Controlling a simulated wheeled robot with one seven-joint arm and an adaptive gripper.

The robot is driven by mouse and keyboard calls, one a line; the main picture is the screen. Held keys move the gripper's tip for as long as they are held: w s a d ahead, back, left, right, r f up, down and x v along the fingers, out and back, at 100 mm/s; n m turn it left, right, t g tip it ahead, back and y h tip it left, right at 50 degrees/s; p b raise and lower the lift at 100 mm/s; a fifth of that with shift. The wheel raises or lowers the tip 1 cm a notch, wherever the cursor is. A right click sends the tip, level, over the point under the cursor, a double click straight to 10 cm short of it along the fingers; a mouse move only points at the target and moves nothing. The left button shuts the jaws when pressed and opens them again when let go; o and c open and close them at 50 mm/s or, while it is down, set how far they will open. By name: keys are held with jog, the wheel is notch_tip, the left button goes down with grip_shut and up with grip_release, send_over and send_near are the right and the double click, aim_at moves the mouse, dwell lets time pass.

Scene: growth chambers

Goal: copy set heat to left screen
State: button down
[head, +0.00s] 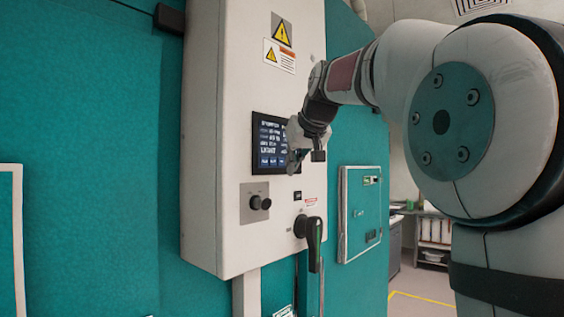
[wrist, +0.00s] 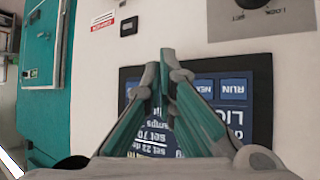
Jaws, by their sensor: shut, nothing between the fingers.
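A dark screen (head: 268,143) with rows of white text and blue buttons is set in the front of a white control cabinet (head: 232,120). My gripper (head: 293,160) is in front of the screen's right side and hides part of it.
Below the screen are a black knob (head: 260,203) on a grey plate and a black rotary handle (head: 313,240). A small teal door (head: 362,212) is to the right. Warning labels (head: 281,42) are above. A shelf (head: 433,236) stands at the far right.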

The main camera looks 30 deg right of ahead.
jog(key=s, duration=0.1)
jog(key=s+d+p, duration=0.1)
jog(key=s, duration=0.1)
jog(key=s+p, duration=0.1)
jog(key=shift+s+d, duration=0.35)
jog(key=shift+m, duration=0.3)
dwell(1.6)
jog(key=s+m+b, duration=0.1)
jog(key=m, duration=0.4)
jog(key=s+d+m+b, duration=0.1)
jog(key=m+b, duration=0.1)
jog(key=m, duration=0.4)
jog(key=s+d+r+m+b, duration=0.1)
jog(key=m+b, duration=0.1)
jog(key=m, duration=0.4)
jog(key=shift+d+t+h, duration=0.25)
jog(key=shift+t+h, duration=0.05)
jog(key=shift+h, duration=0.1)
